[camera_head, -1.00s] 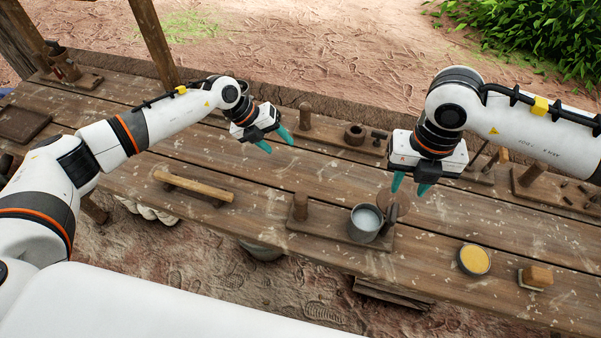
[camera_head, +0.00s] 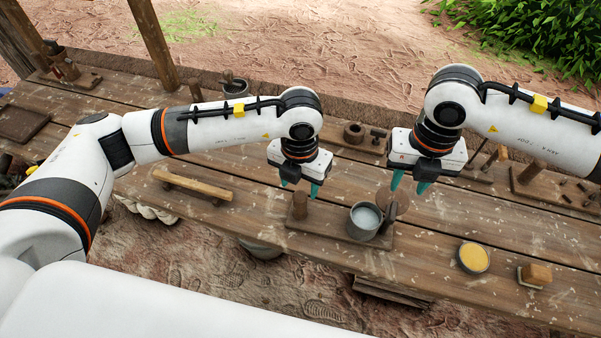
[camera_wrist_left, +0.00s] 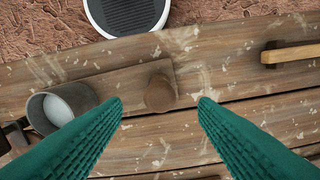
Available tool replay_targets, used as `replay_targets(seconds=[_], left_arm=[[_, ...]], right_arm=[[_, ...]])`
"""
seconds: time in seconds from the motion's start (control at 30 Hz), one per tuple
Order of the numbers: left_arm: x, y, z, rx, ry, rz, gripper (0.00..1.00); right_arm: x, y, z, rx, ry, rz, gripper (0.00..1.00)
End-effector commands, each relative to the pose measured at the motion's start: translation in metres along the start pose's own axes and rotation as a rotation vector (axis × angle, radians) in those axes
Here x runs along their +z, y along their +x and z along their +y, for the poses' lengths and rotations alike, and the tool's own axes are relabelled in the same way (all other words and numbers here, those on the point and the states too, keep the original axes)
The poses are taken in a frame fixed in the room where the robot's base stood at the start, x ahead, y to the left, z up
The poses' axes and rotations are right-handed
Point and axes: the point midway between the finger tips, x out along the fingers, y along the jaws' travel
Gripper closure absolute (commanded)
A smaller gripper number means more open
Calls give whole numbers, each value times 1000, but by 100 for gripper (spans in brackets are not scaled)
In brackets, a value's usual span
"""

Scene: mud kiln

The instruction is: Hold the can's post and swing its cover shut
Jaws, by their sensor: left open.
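A grey metal can (camera_head: 364,222) with a pale inside stands on a wooden board (camera_head: 335,239). Its round brown cover (camera_head: 393,202) stands open at the can's right side, partly behind a small upright piece. A short wooden post (camera_head: 300,205) rises from the board's left end. My left gripper (camera_head: 300,188) is open and empty, pointing down just above and behind the post. In the left wrist view the post (camera_wrist_left: 160,94) shows between the two green fingers, and the can (camera_wrist_left: 62,106) is at the left. My right gripper (camera_head: 409,186) points down close above the cover; its fingertips look apart.
A yellow-filled round tin (camera_head: 473,258) and a small wooden block (camera_head: 536,276) lie at the right. A wooden bar on feet (camera_head: 193,186) lies at the left. Behind the grippers stand a board with a cup (camera_head: 354,133) and other pegs. The table's front edge is close.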

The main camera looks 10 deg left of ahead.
Motion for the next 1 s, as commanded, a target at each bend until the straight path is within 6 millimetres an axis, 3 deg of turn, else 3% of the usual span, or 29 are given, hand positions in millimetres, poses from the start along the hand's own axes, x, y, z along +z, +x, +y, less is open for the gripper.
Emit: replay_targets(seconds=[0.2,0.43,0.63,0.9,1.0], left_arm=[[1,45,0,2,0,-4,46],[0,79,1,2,1,-3,46],[0,91,0,3,1,-1,46],[0,92,0,3,1,-1,46],[0,92,1,3,1,-1,61]], right_arm=[[0,0,0,0,0,0,64],[0,0,0,0,0,0,64],[0,0,0,0,0,0,64],[0,0,0,0,0,0,64],[0,0,0,0,0,0,64]])
